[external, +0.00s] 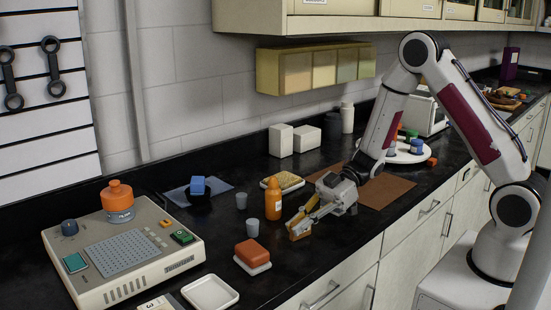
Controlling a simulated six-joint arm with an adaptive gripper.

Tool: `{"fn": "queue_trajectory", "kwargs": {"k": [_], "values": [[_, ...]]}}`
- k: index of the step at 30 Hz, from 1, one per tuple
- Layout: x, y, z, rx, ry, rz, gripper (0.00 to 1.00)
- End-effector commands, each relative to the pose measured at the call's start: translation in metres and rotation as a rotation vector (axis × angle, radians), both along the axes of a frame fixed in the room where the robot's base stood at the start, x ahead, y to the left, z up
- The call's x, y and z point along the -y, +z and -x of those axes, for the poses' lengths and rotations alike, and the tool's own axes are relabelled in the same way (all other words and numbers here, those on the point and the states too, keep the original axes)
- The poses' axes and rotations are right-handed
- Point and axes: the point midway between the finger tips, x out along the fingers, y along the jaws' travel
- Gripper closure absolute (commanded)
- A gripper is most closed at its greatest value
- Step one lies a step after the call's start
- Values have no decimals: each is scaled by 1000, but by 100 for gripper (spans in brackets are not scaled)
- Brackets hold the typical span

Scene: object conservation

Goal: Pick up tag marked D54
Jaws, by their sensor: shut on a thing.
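My gripper (303,222) is low over the black counter at the middle, pointing to the front left. Its jaws are shut on a small tan-orange piece (301,231) at the fingertips. No marking on this piece can be read, so I cannot tell whether it is the tag D54. The fingers partly hide it, and whether it touches the counter is unclear.
A brown mat (391,191) lies to the right. A beige device (128,254) fills the left.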

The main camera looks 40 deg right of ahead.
Motion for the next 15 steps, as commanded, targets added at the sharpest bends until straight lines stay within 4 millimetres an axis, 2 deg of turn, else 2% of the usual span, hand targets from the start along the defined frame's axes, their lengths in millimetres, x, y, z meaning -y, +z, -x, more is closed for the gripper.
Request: {"fn": "queue_trajectory", "kwargs": {"k": [8, 15], "values": [[0, 9, 0, 1, 0, 0, 100], [0, 31, 0, 4, 1, 0, 100]]}}
